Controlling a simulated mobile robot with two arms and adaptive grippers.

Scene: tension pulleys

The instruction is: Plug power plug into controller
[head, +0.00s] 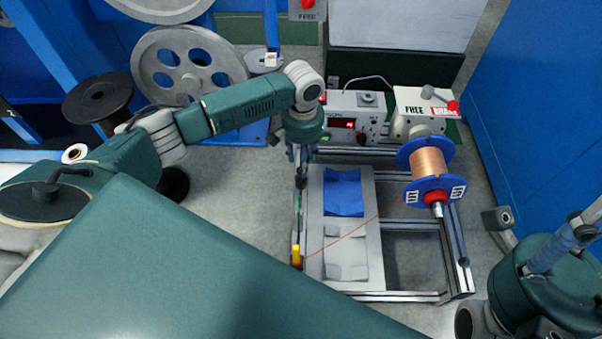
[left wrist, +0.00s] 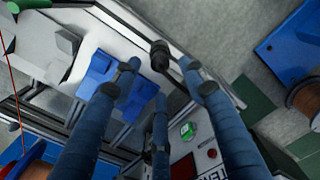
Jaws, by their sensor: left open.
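The controller (head: 352,118) is a pale box with a red display and knobs at the back of the metal frame. In the left wrist view its front (left wrist: 205,160), with a green round part, shows at the bottom. My left gripper (head: 302,160) points down over the frame's left rail, in front of the controller's left end. In the left wrist view its fingers (left wrist: 160,68) are spread. A small black piece, seemingly the power plug (left wrist: 160,52), lies between the left and right fingertips; I cannot tell whether they touch it. The plug is hard to make out in the head view.
A copper spool (head: 428,163) with blue flanges stands on the frame's right side. A white plate (head: 315,205) carries blue and grey blocks. A thin wire runs to a yellow piece (head: 296,256). My right arm (head: 535,280) is at lower right, its fingers unclear.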

